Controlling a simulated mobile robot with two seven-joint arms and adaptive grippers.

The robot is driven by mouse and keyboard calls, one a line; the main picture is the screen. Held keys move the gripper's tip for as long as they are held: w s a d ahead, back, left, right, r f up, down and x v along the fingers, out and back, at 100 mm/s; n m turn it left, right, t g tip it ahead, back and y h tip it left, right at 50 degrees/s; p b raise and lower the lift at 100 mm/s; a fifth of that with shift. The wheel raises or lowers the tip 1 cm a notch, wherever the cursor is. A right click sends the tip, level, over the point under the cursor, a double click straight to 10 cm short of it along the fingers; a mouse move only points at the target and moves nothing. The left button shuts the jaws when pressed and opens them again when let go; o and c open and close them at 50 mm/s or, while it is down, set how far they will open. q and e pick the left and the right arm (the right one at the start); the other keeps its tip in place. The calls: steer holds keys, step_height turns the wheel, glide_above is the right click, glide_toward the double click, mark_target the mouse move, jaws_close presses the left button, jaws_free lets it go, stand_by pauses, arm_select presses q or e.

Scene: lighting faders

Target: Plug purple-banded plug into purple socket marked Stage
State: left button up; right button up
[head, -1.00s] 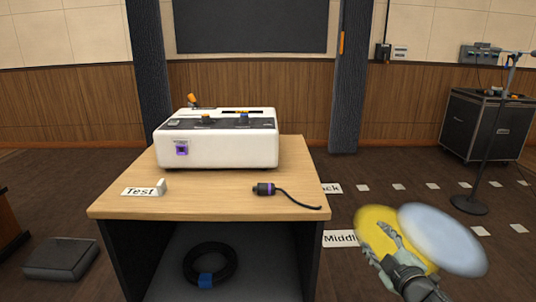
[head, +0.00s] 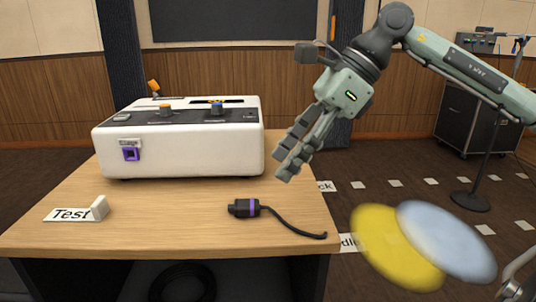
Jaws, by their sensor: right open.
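The purple-banded plug (head: 243,208) is black and lies on the wooden table, with its cable trailing to the right edge. The purple socket (head: 130,152) is on the front left of the white control box (head: 190,150), under a small label too small to read. My right gripper (head: 287,168) is open and empty, pointing down above the table's right side, above and to the right of the plug and apart from it. My left gripper is not in view.
Blurred yellow (head: 385,250) and pale blue (head: 447,240) discs show at the lower right. The table (head: 160,228) is clear between plug and box. A cable coil (head: 183,283) lies below.

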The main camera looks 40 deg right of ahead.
mark_target(255, 201)
steer(key=x, duration=0.5)
steer(key=shift+s+f, duration=0.15)
steer(key=shift+f, duration=0.15)
steer(key=x, duration=0.2)
steer(key=shift+f, duration=0.3)
steer(key=shift+w+a+f, duration=0.25)
steer(key=shift+a+f, duration=0.05)
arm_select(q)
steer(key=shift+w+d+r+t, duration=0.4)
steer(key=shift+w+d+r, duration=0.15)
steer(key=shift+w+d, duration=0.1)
arm_select(e)
jaws_close()
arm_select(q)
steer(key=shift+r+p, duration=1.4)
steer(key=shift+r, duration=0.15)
arm_select(e)
steer(key=shift+r, duration=2.5)
